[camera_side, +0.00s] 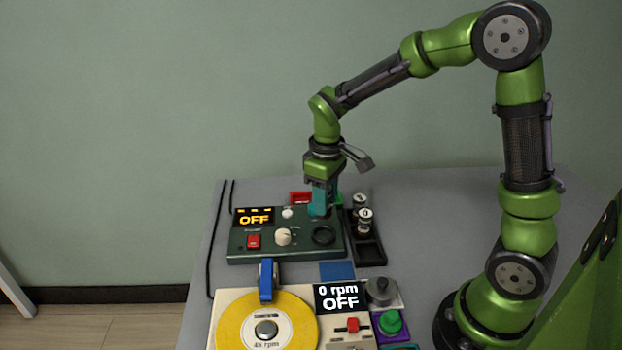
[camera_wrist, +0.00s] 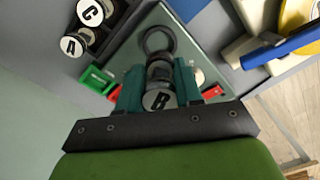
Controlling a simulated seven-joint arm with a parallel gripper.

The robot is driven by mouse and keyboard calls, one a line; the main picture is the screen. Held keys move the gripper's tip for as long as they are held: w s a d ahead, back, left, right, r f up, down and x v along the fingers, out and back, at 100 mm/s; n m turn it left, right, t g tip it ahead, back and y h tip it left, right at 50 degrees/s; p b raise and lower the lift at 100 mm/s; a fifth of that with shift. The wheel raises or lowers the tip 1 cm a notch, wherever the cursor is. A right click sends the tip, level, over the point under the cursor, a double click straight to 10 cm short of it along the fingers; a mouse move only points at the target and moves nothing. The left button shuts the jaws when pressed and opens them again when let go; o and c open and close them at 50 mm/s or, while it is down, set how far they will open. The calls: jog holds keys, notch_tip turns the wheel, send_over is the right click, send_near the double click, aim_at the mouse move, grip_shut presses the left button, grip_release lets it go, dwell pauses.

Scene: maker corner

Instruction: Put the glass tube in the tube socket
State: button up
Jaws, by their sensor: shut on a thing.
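My gripper (camera_wrist: 158,88) is shut on a glass tube, whose round white end with a black letter (camera_wrist: 158,100) shows between the teal fingers in the wrist view. In the side view my gripper (camera_side: 321,203) is over the back right part of the dark green control box (camera_side: 266,259), and its fingers hide the tube. The tube socket, a black ring (camera_side: 323,235), is on top of the box, in front of the fingers. In the wrist view the ring (camera_wrist: 158,40) lies just beyond the tube. I cannot tell whether the tube touches the box.
A turntable with a yellow disc (camera_side: 240,325) and a blue arm (camera_side: 266,283) stands in front.

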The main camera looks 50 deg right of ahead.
jog(key=shift+f, duration=2.95)
jog(key=shift+s+f, duration=0.1)
jog(key=shift+f, duration=0.4)
jog(key=o, duration=1.1)
jog(key=shift+o, duration=0.2)
jog(key=shift+r, duration=3.5)
